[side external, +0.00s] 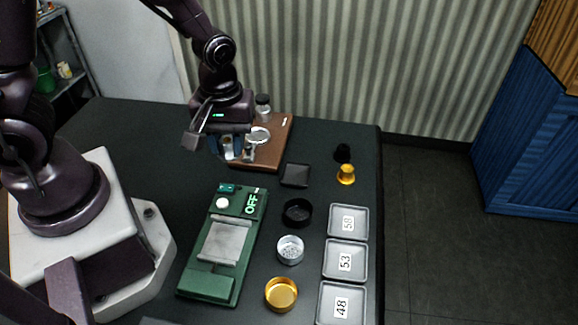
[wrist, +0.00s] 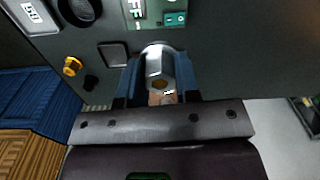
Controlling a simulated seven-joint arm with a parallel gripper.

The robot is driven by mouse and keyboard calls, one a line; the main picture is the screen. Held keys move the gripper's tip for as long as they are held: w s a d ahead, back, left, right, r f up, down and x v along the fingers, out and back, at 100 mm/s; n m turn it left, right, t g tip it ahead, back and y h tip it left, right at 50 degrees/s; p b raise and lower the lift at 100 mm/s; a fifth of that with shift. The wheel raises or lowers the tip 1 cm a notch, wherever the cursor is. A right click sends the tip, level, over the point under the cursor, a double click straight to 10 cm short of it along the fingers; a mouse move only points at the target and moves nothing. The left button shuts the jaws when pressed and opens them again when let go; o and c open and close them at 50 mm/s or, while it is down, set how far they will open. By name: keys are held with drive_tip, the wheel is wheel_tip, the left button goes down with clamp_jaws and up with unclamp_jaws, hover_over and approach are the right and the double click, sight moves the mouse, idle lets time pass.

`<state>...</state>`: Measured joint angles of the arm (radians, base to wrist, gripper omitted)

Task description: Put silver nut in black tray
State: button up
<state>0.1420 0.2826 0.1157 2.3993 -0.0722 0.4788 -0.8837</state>
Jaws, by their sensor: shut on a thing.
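The silver nut (wrist: 158,63) is held between the two blue fingers of my gripper (wrist: 157,76) in the wrist view. Its six-sided shape and a hole with a brownish inside show there. In the side external view my gripper (side external: 227,147) is shut on the nut above the table, in front of the wooden board. The small square black tray (side external: 295,175) lies flat on the table to the right of my gripper, and it looks empty. The tray also shows in the wrist view (wrist: 113,54), to the left of the nut. The nut is apart from the tray.
A brown wooden board (side external: 271,157) with metal parts stands behind my gripper. A green scale (side external: 222,245) reads OFF. Round black, silver and gold containers (side external: 281,294) and numbered grey trays (side external: 348,221) line the right side. A gold piece (side external: 346,174) stands near the black tray.

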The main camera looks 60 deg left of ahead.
drive_tip(key=shift+d+f+m, duration=0.1)
drive_tip(key=shift+d+m, duration=0.05)
drive_tip(key=shift+m, duration=0.35)
drive_tip(key=shift+w, duration=0.3)
drive_tip(key=w+f, duration=0.5)
drive_tip(key=w, duration=0.4)
hover_over(296, 175)
drive_tip(key=shift+m, duration=0.3)
wheel_tip(296, 175, down, 5)
drive_tip(key=shift+s+r, duration=0.15)
drive_tip(key=shift+r, duration=0.05)
drive_tip(key=shift+f, duration=1.7)
drive_tip(key=shift+f, duration=0.15)
